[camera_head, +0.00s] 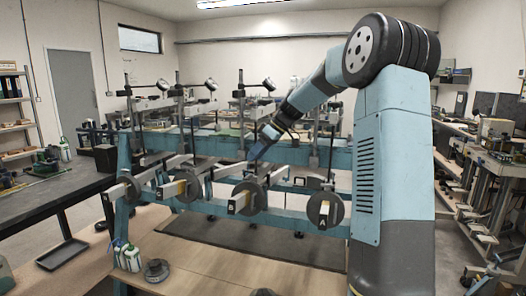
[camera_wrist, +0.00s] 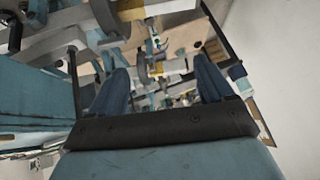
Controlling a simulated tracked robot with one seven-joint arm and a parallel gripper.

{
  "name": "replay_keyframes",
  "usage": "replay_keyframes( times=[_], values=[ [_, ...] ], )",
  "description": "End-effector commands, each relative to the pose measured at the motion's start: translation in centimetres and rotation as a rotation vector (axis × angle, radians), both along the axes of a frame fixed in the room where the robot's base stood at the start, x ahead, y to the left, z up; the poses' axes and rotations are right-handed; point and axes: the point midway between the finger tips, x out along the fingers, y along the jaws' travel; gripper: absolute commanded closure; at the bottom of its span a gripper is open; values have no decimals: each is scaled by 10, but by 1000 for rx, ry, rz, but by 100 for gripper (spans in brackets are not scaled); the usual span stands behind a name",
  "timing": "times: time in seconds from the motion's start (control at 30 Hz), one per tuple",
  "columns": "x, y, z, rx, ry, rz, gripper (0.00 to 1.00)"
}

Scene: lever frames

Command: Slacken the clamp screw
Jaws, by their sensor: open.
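A blue frame (camera_head: 300,150) carries several levers side by side, each with a round grey disc at its near end. One disc (camera_head: 249,198) is below my gripper (camera_head: 256,152), and another disc (camera_head: 325,210) is to the right, beside a tag that seems to read A. My gripper points down and left among the levers. In the wrist view its two dark blue fingers (camera_wrist: 162,72) stand apart with nothing clearly held. Lever parts, with yellow blocks (camera_wrist: 131,10), show beyond and between them. I cannot make out which part is the clamp screw.
Upright posts with lamp-like heads (camera_head: 268,84) rise behind the levers. A wooden bench (camera_head: 215,262) lies in front, with a dark round part (camera_head: 157,270) and white-green bottles (camera_head: 131,258).

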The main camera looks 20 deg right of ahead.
Motion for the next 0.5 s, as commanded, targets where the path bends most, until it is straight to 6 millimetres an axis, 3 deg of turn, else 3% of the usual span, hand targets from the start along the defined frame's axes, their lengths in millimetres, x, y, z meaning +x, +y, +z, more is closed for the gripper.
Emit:
replay_keyframes(
  times=[0.3, 0.5],
  values=[
    [-44, 2, 20, -1, -1, -1, 19],
    [-60, 3, 27, -1, -1, 0, 19]
  ],
)
